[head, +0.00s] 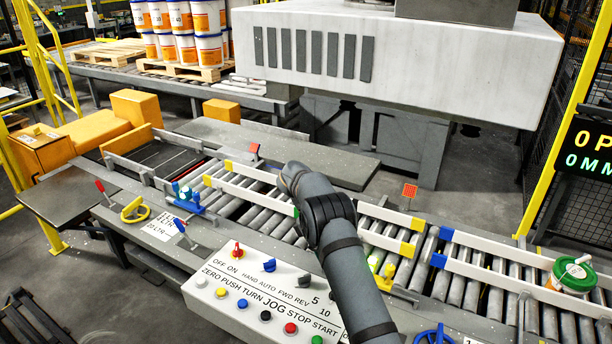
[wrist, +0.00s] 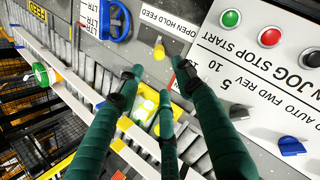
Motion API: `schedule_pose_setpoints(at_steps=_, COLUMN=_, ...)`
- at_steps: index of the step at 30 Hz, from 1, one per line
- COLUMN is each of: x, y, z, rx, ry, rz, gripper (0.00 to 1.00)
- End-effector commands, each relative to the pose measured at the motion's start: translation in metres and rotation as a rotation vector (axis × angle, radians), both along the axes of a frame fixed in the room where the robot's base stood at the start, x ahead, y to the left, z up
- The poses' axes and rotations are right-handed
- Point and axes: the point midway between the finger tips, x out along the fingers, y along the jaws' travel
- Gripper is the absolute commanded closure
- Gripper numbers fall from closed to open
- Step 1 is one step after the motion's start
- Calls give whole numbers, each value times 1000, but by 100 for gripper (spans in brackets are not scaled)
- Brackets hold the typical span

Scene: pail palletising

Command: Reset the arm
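My gripper (wrist: 162,80) shows in the wrist view as dark green fingers with their tips spread apart. Nothing is held between them. Beyond the tips is a yellow knob (wrist: 159,50) beside the "OPEN HOLD FEED" label; I cannot tell how far off it is, and I see no contact. In the head view my arm (head: 345,265) reaches up from the lower right over the roller conveyor (head: 280,220). The fingers are hidden there behind the arm.
The control panel (head: 265,300) with coloured buttons and knobs lies left of my arm. A green-lidded pail (head: 573,274) is on the rollers at right. Side rails (head: 505,282) line the conveyor. A big pale machine housing (head: 400,50) overhangs behind. Stacked pails (head: 185,35) stand on a pallet.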

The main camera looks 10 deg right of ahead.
Motion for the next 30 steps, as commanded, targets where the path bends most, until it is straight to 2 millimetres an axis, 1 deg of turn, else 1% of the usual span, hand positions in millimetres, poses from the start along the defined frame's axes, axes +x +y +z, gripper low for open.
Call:
schedule_pose_setpoints(at_steps=4, x=-3, y=-5, z=-8, rx=-2, ry=4, rz=1, gripper=64)
schedule_pose_setpoints(at_steps=7, x=-8, y=-11, z=-19, rx=-1, ry=5, rz=-1, gripper=64)
schedule_pose_setpoints(at_steps=15, x=-24, y=-33, z=-66, rx=-2, ry=6, rz=-1, gripper=64)
schedule_pose_setpoints(at_steps=21, x=-33, y=-46, z=-93, rx=-1, ry=4, rz=-3, gripper=64)
schedule_pose_setpoints(at_steps=25, x=-36, y=-51, z=-103, rx=0, ry=2, rz=-1, gripper=64)
schedule_pose_setpoints(at_steps=30, x=-34, y=-48, z=-101, rx=20, ry=-14, rz=-1, gripper=64)
